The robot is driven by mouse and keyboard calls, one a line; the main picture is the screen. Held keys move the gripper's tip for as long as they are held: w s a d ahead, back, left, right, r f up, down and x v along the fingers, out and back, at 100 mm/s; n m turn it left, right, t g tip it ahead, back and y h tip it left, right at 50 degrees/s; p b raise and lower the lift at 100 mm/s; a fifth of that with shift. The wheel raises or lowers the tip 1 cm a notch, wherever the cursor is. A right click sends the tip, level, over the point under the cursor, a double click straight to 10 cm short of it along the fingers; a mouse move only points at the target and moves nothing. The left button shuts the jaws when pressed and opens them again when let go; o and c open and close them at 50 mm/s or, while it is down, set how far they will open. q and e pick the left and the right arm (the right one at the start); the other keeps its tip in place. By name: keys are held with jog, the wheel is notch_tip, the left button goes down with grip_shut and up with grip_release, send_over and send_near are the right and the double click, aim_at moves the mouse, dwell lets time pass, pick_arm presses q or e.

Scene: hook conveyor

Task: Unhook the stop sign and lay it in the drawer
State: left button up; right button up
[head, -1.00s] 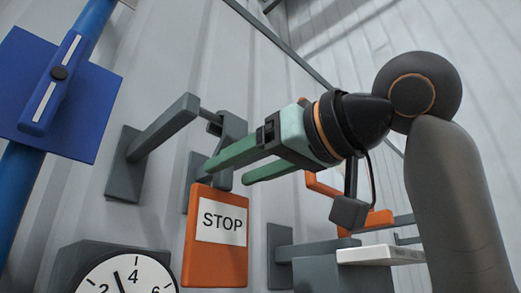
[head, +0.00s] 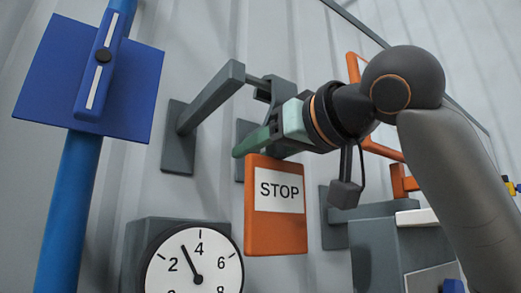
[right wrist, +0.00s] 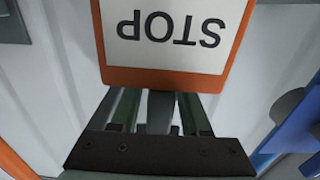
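The stop sign (head: 276,215) is an orange plate with a white STOP label. In the head view it hangs below the end of a grey wall arm (head: 212,95). My right gripper (head: 258,148) is at the sign's top edge, with one green finger reaching past it on the left; the other fingertip is hidden. In the right wrist view the sign (right wrist: 169,77) appears upside down and covers the fingertips. The fingers (right wrist: 160,100) stand apart, with a grey piece between them; contact cannot be made out. The drawer is not clearly identifiable. My left gripper is out of view.
A round dial (head: 195,268) sits low left of the sign. A blue pole (head: 66,215) with a blue plate (head: 50,75) stands at the left. A grey box (head: 375,245) and orange bars (head: 383,150) are at the right, behind my arm.

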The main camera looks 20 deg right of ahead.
grip_shut()
dwell(0.7)
dwell(1.6)
jog(key=shift+s+d+r, duration=0.25)
jog(key=shift+s+r, duration=0.4)
jog(key=shift+s, duration=0.1)
jog(key=shift+s+d+r, duration=0.3)
jog(key=shift+s+r, duration=0.4)
jog(key=shift+s, duration=0.05)
jog(key=shift+s+d+r, duration=0.25)
jog(key=shift+s+r, duration=0.4)
jog(key=shift+s, duration=0.1)
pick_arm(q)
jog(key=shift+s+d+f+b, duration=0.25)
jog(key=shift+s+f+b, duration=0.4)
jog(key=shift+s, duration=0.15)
pick_arm(e)
jog(key=shift+v, duration=2.6)
